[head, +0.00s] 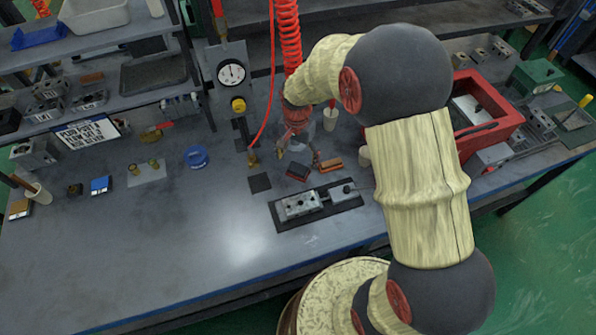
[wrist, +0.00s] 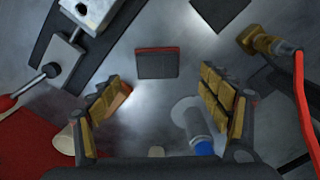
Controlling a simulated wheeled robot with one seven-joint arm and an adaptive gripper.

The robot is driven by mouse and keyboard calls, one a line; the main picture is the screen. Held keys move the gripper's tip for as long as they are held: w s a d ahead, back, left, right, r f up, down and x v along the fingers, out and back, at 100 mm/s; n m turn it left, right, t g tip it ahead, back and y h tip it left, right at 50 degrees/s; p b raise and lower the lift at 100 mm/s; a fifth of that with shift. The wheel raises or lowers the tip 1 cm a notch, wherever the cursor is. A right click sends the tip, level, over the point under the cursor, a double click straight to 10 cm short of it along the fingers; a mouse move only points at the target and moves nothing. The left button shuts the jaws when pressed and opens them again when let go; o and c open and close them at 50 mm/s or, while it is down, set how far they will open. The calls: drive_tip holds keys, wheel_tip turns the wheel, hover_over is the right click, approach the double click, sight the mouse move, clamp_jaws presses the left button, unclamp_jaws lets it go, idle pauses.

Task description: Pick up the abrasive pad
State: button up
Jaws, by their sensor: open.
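The likely abrasive pad is a dark grey block with a red edge (head: 298,172), lying flat on the bench. In the wrist view the pad (wrist: 157,64) is ahead of the fingertips, roughly midway between them, and nothing touches it. My gripper (head: 297,154) hangs over the bench just behind the pad.
A valve block (head: 300,206) sits on a dark mat in front of the pad. A brass fitting on a red hose (wrist: 262,42) hangs to the left in the head view. A red box (head: 490,136) stands at right.

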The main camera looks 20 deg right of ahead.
sight(298, 168)
drive_tip(key=f+b, duration=0.1)
drive_tip(key=f, duration=0.2)
drive_tip(key=f+b, duration=0.1)
drive_tip(key=f, duration=0.2)
drive_tip(key=shift+s+d, duration=0.1)
drive_tip(key=shift+s, duration=0.1)
drive_tip(key=shift+c, duration=1.2)
drive_tip(key=c, duration=1.1)
drive_tip(key=shift+r, duration=0.1)
